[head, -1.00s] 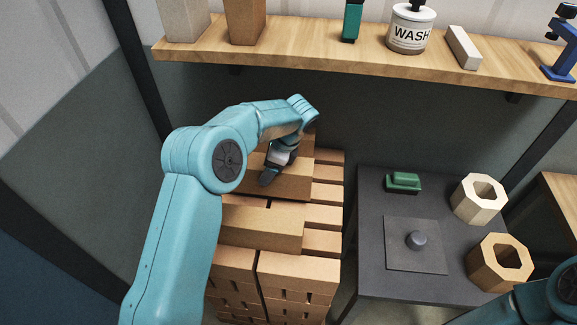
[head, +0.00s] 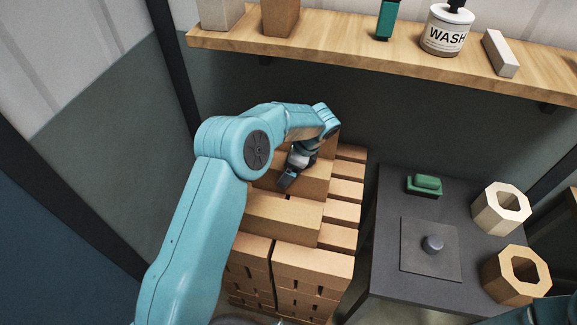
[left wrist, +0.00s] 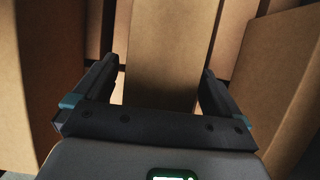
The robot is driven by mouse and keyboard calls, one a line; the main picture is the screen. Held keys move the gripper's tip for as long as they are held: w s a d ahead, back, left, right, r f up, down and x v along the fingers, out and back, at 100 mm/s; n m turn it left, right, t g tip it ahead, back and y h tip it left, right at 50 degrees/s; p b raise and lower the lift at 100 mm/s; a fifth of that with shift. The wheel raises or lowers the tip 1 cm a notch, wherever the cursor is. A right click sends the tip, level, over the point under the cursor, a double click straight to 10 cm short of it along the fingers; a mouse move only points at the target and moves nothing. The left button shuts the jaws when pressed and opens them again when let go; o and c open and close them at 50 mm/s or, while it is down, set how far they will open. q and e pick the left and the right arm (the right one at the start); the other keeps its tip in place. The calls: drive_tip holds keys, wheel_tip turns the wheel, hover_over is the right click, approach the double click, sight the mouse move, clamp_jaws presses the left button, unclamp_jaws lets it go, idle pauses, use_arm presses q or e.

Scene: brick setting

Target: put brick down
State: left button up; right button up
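My left gripper (head: 288,180) points down at the top of a stack of brown bricks in the head view. It is at a brown brick (head: 313,180) lying on the stack's upper level. In the left wrist view, a brown brick (left wrist: 168,50) stands between the two fingers of the left gripper (left wrist: 160,68). The fingertips are very close to its sides; whether they press on it is not clear. The brick's lower end is hidden behind the gripper body. My right gripper is out of view; only a bit of my right arm shows at lower right.
More bricks (head: 314,262) fill the stack below and beside. A dark table (head: 385,255) to the right holds a green object (head: 425,185), a flat plate with a knob (head: 410,255) and two octagonal wooden rings (head: 490,215). A wooden shelf (head: 350,60) runs above, behind the stack.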

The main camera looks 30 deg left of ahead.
use_arm(q)
drive_tip(key=shift+b+v, duration=0.5)
drive_tip(key=shift+v, duration=3.4)
